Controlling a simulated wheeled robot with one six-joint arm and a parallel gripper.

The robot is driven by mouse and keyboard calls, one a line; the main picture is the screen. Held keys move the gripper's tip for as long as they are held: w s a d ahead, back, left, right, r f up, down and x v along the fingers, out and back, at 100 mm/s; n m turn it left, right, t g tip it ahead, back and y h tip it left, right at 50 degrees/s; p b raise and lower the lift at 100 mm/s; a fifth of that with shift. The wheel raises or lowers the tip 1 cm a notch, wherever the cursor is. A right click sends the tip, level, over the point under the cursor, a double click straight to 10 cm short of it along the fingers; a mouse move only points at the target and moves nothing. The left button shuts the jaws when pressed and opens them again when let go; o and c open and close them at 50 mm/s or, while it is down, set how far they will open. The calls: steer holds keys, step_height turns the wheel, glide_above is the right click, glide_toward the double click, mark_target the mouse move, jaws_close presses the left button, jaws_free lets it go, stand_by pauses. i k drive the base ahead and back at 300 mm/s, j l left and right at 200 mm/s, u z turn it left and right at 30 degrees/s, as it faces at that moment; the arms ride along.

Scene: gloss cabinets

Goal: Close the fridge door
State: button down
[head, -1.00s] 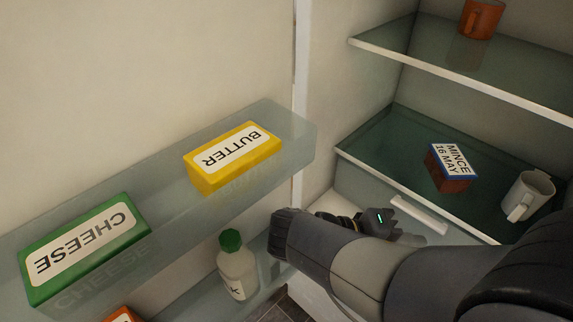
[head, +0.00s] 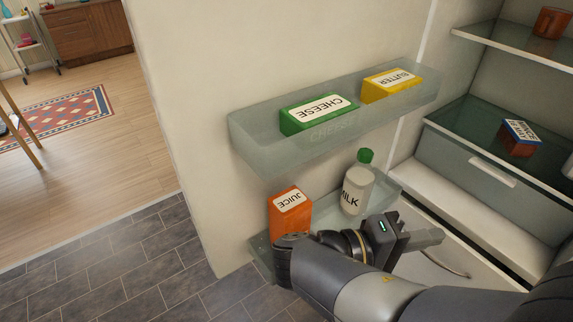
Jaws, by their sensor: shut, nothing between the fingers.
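The fridge door (head: 190,110) stands open at the left of the fridge, its inner face towards me. The fridge interior (head: 450,205) is open on the right. My gripper (head: 438,238) is shut and empty, low in front of the opening, right of the milk. My arm hides part of the lower shelf; whether it touches the door is unclear.
Inside the fridge are glass shelves with a mince box (head: 519,138) and an orange mug (head: 551,22), above a drawer (head: 480,170). Left of the door's outer edge, grey floor tiles (head: 130,265) are clear. Beyond lie a wooden floor, a rug (head: 60,125) and a cabinet (head: 85,30).

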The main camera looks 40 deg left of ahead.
mark_target(220, 75)
steer(key=j+u, duration=0.1)
steer(key=u, duration=0.35)
steer(key=k+j+u, duration=0.1)
steer(key=u, duration=0.35)
steer(key=j+u, duration=0.15)
steer(key=u, duration=0.35)
steer(key=i+j, duration=0.2)
steer(key=j, duration=0.15)
steer(key=i+j+u, duration=0.1)
steer(key=i+j, duration=0.15)
steer(key=j, duration=0.15)
